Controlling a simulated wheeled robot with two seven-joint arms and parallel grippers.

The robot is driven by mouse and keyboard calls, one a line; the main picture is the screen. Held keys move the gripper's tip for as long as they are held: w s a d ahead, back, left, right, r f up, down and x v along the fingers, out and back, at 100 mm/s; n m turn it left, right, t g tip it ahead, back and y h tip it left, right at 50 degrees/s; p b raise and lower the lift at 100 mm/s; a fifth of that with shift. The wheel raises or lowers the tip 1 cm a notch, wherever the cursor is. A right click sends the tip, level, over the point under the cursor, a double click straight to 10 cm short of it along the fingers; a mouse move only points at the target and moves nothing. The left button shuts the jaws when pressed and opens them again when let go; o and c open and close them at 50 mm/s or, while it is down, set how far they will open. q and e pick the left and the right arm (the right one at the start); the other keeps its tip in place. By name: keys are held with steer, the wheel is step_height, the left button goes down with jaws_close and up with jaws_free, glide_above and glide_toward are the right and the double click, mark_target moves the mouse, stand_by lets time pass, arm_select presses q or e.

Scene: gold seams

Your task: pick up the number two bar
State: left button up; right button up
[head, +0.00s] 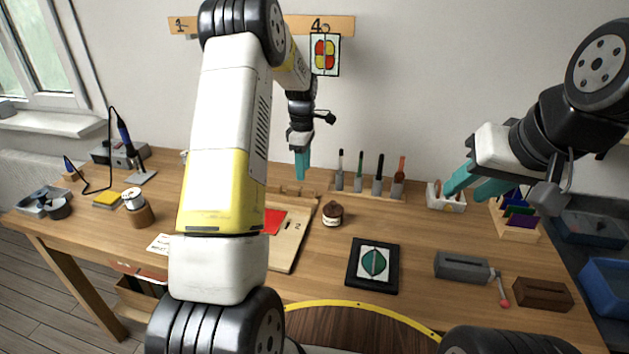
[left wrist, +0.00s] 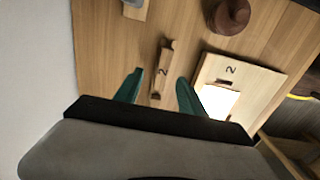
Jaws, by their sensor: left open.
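The number two bar (left wrist: 163,72) is a small wooden bar marked "2", lying on the table in the left wrist view. In the head view it seems to be the low wooden piece (head: 293,191) behind the board, partly hidden by my left arm. My left gripper (head: 302,176) points down over the back of the table. In the left wrist view its teal fingers (left wrist: 159,82) are open, with the bar showing in the gap between them, not gripped. My right gripper (head: 474,186) is open and empty, high over the right side.
A board marked "2" (left wrist: 249,84) lies beside the bar. A brown round jar (head: 332,213) stands right of it. A tool rack (head: 368,193) stands at the back. A black-framed leaf tile (head: 373,290) lies in front. A grey box (head: 462,266) sits right.

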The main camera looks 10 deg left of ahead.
mark_target(303, 189)
arm_select(q)
steer(key=f, duration=0.7)
steer(key=shift+s+f, duration=0.35)
jaws_close()
